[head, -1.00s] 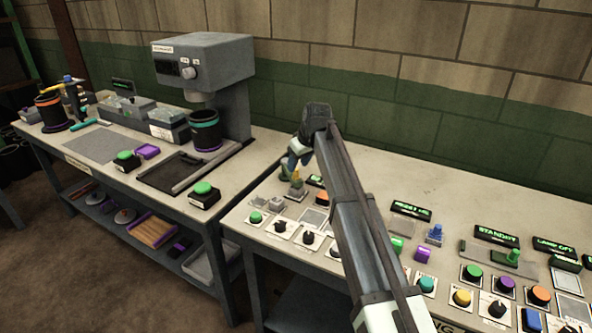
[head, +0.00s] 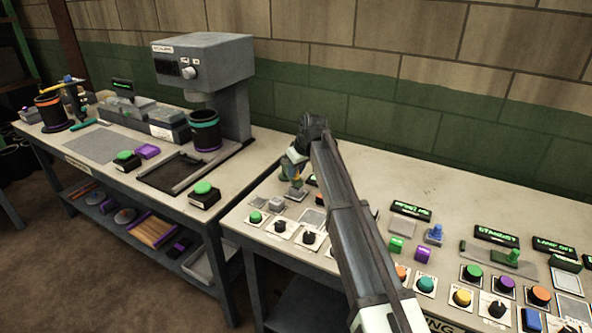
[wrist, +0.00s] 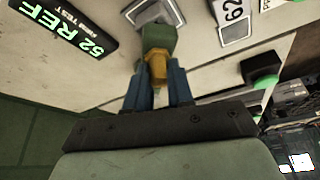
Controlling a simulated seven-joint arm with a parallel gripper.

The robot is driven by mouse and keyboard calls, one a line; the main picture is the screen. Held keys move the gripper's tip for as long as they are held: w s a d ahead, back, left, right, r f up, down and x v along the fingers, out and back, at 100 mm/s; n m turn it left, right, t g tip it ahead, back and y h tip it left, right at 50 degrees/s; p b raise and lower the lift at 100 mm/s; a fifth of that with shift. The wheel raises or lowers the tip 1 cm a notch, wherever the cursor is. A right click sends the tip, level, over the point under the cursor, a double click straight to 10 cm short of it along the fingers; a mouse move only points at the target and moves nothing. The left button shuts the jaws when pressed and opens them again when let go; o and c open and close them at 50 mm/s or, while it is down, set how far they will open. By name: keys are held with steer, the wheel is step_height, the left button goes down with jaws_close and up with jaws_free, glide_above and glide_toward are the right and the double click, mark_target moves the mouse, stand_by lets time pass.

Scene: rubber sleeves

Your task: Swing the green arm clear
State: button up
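In the wrist view a green block (wrist: 158,38) with a yellow-brown piece (wrist: 157,72) stands over a grey metal base plate on the bench panel. I cannot tell whether this is the green arm. My gripper (wrist: 159,82) has its two blue fingers on either side of the yellow-brown piece; whether they press on it cannot be told. In the head view my gripper (head: 292,168) is at the left back of the panel, beside small green and yellow parts, partly hidden by my wrist. Another green lever-like piece (head: 512,256) stands on a grey plate at the right, by a STANDBY display.
Several buttons and knobs fill the panel front, including a green button (head: 255,217) and black knobs. A lit label (wrist: 65,30) lies close by in the wrist view. A grey machine (head: 205,65) stands on the left bench. The panel's back strip is bare.

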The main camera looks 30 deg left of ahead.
jaws_close()
steer(key=shift+s, duration=0.1)
steer(key=shift+s+a+m+t, duration=0.6)
steer(key=shift+s+a+m, duration=0.4)
steer(key=shift+m, duration=0.4)
steer(key=a+m+t+h, duration=0.1)
steer(key=a+m+h, duration=0.3)
steer(key=a+m, duration=0.6)
steer(key=shift+s+a+m+t, duration=0.15)
steer(key=shift+s+m+t, duration=0.25)
steer(key=shift+m, duration=0.3)
steer(key=shift+w, duration=0.1)
steer(key=o, duration=0.5)
jaws_free()
